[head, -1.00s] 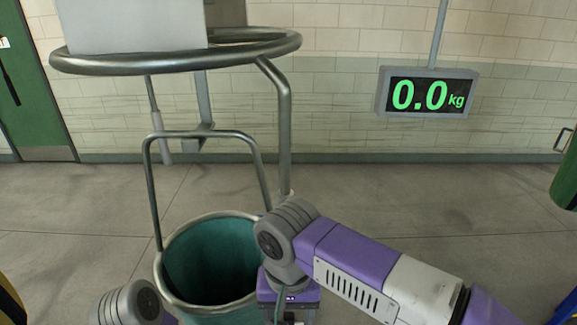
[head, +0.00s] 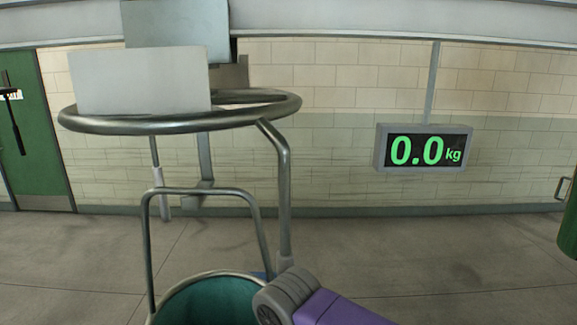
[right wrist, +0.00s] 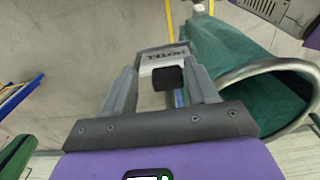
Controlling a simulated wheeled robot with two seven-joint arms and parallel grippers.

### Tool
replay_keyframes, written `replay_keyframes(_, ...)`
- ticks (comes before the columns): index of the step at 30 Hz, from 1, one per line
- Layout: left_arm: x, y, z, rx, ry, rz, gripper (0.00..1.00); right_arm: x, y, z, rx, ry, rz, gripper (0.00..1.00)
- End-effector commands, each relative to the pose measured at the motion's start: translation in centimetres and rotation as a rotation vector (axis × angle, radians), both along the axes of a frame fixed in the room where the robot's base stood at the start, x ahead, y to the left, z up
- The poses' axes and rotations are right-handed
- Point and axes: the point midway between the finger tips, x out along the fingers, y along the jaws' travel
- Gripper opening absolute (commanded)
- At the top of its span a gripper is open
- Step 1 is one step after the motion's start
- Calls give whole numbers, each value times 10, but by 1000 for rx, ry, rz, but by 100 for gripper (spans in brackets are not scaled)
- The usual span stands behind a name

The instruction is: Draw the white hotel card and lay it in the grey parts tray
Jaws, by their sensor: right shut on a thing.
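My right gripper (right wrist: 163,62) is shut on the white hotel card (right wrist: 160,58) in the right wrist view. Dark lettering shows on the card, and a dark block hides part of it between the fingers. The card is held in the air beside a green sling bag (right wrist: 225,55). In the head view only a purple and grey part of my right arm shows, and its gripper is out of frame. My left gripper is in neither current view. I cannot make out the grey parts tray.
The green bag's mouth, with its metal rim (head: 215,274), opens upward at the bottom of the head view. A metal ring frame (head: 283,185) stands around and above it. A scale display (head: 424,149) reads 0.0 kg. The floor (head: 430,245) to the right is clear.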

Motion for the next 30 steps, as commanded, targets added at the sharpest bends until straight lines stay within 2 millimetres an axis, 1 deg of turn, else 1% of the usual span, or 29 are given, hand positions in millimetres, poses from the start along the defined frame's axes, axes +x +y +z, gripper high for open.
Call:
replay_keyframes(1,0,0,1,0,0,0,43,1,-2,-6,-12,14,-7,18)
replay_keyframes(6,0,0,7,0,0,0,43,1,-2,1,-12,13,-7,17)
replay_keyframes(7,0,0,9,0,0,0,43,1,-2,3,-11,13,-7,14)
replay_keyframes(8,0,0,10,0,0,0,43,1,-2,5,-11,12,-6,0)
replay_keyframes(30,0,0,40,0,0,0,43,3,-1,40,1,-5,-7,0)
